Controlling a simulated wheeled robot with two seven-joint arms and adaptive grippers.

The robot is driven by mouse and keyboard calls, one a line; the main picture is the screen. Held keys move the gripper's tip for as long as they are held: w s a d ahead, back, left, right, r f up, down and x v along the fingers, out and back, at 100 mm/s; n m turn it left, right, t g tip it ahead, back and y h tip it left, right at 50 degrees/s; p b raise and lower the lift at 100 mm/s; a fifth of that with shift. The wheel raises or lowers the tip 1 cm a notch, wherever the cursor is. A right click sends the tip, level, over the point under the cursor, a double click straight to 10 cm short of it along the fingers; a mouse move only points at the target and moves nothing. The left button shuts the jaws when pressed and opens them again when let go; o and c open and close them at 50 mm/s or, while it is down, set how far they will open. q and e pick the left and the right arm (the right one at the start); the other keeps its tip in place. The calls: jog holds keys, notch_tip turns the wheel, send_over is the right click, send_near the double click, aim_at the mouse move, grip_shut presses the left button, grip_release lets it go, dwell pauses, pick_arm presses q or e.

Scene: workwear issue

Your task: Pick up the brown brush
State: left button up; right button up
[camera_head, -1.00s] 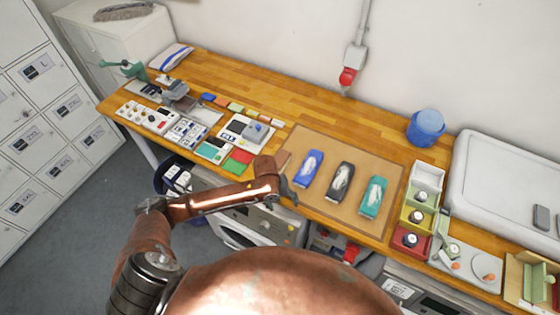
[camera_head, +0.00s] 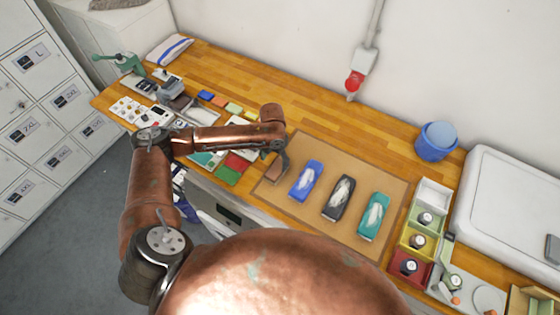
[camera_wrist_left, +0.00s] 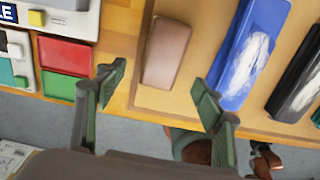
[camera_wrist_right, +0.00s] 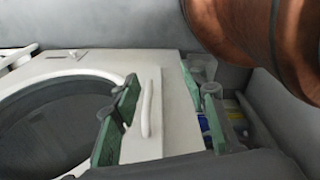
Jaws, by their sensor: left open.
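The brown brush (camera_wrist_left: 166,52) shows in the left wrist view as a plain brown rounded block lying at the near left edge of the tan mat. No bristles show. In the head view the brush (camera_head: 273,172) is partly covered by my left gripper (camera_head: 279,150). In the left wrist view my left gripper (camera_wrist_left: 157,84) is open and empty, its two fingers apart to either side of the brush's near end. The fingers do not visibly touch it. My right gripper (camera_wrist_right: 163,115) is open and empty in the right wrist view, below the bench top.
Blue (camera_head: 306,180), black (camera_head: 339,197) and teal (camera_head: 374,215) blocks with pale marks lie right of the brush on the mat (camera_head: 400,185). Red (camera_wrist_left: 64,57) and green pads lie left of it. Small bins and a blue tub (camera_head: 436,142) stand further right.

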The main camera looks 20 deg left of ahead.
aim_at(276, 168)
pick_arm(q)
jog(key=shift+w+d+f, duration=0.1)
jog(key=shift+w+f, duration=0.4)
jog(key=shift+w, duration=0.1)
jog(key=f, duration=0.1)
jog(key=f+p, duration=0.1)
jog(key=f, duration=0.1)
jog(key=shift+s+d+f, duration=0.1)
jog(key=shift+s+f, duration=0.15)
jog(key=shift+s, duration=0.05)
notch_tip(276, 168, down, 2)
jog(key=shift+w+f+p, duration=0.15)
jog(key=shift+f+p, duration=0.05)
jog(key=shift+p, duration=0.2)
jog(key=shift+d+f, duration=0.1)
jog(key=shift+f, duration=0.25)
jog(key=c, duration=1.1)
jog(key=shift+c, duration=0.9)
pick_arm(e)
jog(key=shift+s+r, duration=0.7)
jog(key=shift+r, duration=0.15)
